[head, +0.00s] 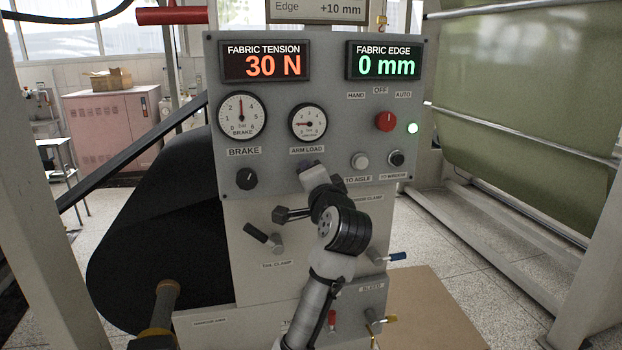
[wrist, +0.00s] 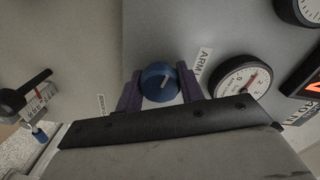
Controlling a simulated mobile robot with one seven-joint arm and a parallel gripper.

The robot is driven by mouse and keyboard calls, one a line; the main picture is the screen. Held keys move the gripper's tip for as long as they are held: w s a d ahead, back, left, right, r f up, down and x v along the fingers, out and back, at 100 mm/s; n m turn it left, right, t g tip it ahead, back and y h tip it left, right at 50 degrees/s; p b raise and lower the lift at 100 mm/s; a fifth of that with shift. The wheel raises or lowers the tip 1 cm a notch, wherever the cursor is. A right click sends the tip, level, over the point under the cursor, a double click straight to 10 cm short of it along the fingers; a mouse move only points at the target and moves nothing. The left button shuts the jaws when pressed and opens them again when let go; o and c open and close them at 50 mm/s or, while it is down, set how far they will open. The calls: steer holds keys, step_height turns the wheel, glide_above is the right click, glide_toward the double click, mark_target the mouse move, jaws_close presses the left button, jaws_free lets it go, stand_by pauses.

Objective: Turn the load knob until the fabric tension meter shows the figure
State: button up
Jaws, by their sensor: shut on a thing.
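The fabric tension meter (head: 265,61) on the grey panel reads 30 N in orange. The arm load gauge (head: 308,123) is below it, its needle pointing left; it also shows in the wrist view (wrist: 241,78). The blue load knob (wrist: 159,82) with a pale pointer line sits beside the ARM LOAD label, between the purple fingers of my gripper (wrist: 159,90). My gripper is shut on the knob. In the head view my gripper (head: 309,166) is at the panel just below the gauge and hides the knob.
The brake gauge (head: 241,115) and black brake knob (head: 247,179) are to the left. The fabric edge display (head: 383,61) reads 0 mm; a red selector (head: 384,121) is below. A clamp handle (head: 263,237) sticks out below the panel. A sign (head: 318,10) above reads Edge +10 mm.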

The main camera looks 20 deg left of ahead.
steer(key=shift+m, duration=0.5)
steer(key=o, duration=1)
steer(key=b+v, duration=0.4)
steer(key=v, duration=1)
